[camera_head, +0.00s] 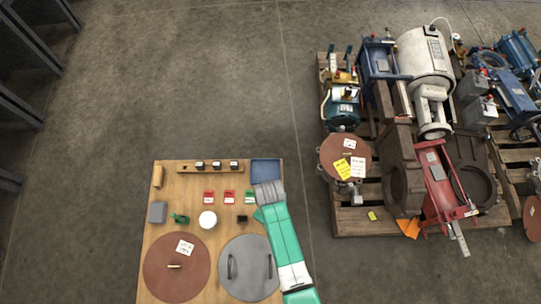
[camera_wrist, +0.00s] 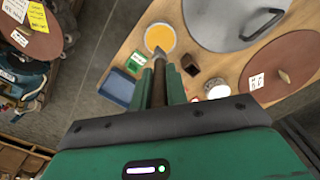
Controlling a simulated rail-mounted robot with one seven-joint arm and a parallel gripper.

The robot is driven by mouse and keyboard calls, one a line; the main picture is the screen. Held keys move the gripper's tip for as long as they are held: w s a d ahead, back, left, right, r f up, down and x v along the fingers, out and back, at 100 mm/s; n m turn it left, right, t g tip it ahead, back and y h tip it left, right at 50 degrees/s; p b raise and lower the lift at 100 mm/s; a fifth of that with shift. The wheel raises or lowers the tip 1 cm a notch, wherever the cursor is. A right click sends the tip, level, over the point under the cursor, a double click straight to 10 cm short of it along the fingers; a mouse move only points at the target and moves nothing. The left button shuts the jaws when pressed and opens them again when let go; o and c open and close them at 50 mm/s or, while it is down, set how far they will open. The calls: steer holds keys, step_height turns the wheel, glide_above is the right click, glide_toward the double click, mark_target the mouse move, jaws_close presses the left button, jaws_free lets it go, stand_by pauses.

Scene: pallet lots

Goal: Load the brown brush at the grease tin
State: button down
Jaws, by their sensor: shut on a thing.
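The brown brush (camera_wrist: 159,88) is held lengthwise between the green fingers of my gripper (camera_wrist: 159,84) in the wrist view. Its grey tip points away from me toward the grease tin (camera_wrist: 160,36), a round tin with a pale rim and yellow grease. The tip overlaps the tin's near rim in the picture; I cannot tell whether it touches. In the head view my green arm reaches over the right side of the wooden board, and the brush and tin are hidden there.
The board (camera_head: 222,185) carries a blue tray (camera_head: 265,171), red and green cards, a white round container (camera_head: 207,219), a dark block (camera_head: 242,218), a grey lid with handles (camera_head: 249,282) and a brown disc (camera_head: 177,280). A loaded pallet (camera_head: 375,226) stands right; bare floor lies between.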

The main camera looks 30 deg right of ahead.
step_height(320, 180, down, 6)
steer(key=b, duration=0.5)
steer(key=shift+r, duration=0.3)
steer(key=shift+s+f, duration=0.1)
steer(key=shift+f, duration=0.55)
stand_by(1.6)
step_height(320, 180, up, 7)
steer(key=p, duration=0.7)
steer(key=shift+r, duration=0.2)
steer(key=shift+f, duration=0.1)
stand_by(0.3)
